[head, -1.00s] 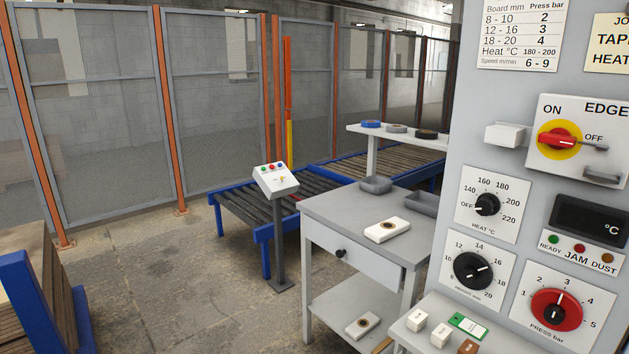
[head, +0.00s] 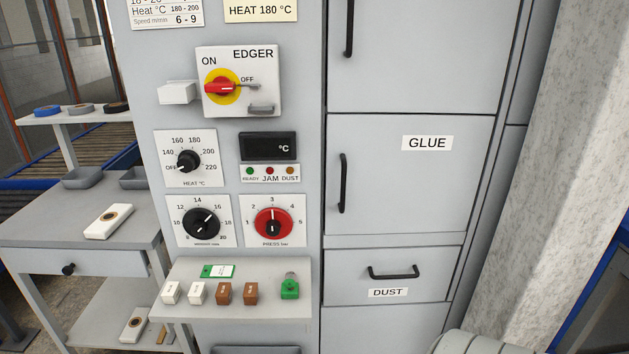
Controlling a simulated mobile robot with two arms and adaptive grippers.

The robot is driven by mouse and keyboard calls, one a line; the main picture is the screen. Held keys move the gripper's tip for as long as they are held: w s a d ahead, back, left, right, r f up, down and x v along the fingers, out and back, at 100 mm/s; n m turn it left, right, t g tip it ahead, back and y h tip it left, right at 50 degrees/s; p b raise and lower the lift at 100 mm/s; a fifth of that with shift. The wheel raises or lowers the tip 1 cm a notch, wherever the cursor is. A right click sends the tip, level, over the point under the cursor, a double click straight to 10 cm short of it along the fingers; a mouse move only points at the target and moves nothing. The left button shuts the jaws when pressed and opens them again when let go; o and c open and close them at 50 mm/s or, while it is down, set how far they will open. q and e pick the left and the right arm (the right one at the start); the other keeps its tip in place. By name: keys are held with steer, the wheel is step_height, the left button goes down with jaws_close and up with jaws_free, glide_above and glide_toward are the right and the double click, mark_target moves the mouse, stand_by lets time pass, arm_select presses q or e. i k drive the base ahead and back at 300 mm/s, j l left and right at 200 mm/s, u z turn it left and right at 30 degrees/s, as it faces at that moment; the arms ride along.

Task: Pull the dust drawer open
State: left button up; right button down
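The dust drawer (head: 350,268) is a grey front low in the tall grey cabinet, right of the control panel. It looks shut, flush with the fronts around it. It has a black horizontal bar handle (head: 394,272) and a white DUST label (head: 388,292) under the handle.
The GLUE door (head: 410,190) with a vertical handle is above the drawer. A small shelf (head: 240,310) with blocks and a green item juts out to the left. A grey rounded object (head: 475,342) is at the bottom right, below the drawer.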

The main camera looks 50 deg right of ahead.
mark_target(382, 254)
steer(key=z, duration=2.15)
